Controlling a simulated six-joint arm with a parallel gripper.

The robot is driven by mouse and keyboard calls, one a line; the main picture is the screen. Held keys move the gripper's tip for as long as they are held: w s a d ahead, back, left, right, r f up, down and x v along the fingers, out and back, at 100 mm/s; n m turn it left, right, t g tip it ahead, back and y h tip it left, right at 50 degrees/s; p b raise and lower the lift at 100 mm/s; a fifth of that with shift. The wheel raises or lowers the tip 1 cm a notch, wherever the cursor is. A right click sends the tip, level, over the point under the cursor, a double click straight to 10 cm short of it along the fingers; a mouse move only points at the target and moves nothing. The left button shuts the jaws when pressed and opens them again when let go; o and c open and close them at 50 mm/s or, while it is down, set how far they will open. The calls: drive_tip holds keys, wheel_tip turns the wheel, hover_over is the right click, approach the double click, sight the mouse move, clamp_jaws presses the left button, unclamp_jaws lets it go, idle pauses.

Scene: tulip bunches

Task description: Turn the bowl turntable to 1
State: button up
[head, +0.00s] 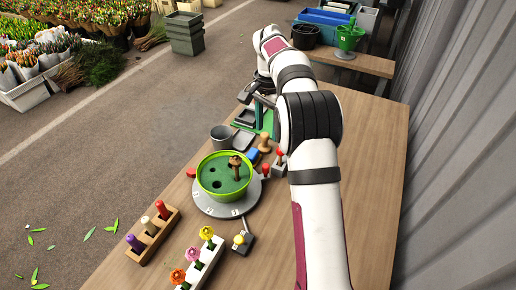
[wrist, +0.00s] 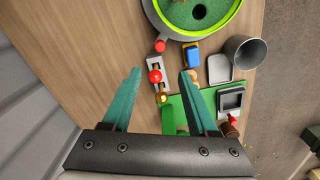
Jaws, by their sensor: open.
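The bowl turntable is a round grey disc (head: 212,210) on the wooden table, with small pale labels on its rim. A green bowl (head: 209,190) with dark holes in its floor sits on it, and a brown peg (head: 235,169) stands in the bowl. In the wrist view the bowl (wrist: 199,29) and part of the disc (wrist: 152,14) show at the top. My gripper (wrist: 162,74) is open, its teal fingers on either side of a grey slotted plate with a red knob (wrist: 155,76). It is apart from the turntable. The label numbers are too small to read.
A blue block (wrist: 192,55), grey tray (wrist: 219,68), grey cup (wrist: 243,50) and green board (wrist: 205,103) lie around my gripper. A wooden peg rack (head: 154,235) and a flower rack (head: 203,262) stand near the turntable. Bare table lies right of my arm.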

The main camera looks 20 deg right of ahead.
sight(266, 166)
wheel_tip(266, 166, down, 15)
drive_tip(key=shift+r, duration=0.1)
clamp_jaws()
drive_tip(key=shift+r, duration=0.1)
idle(1.3)
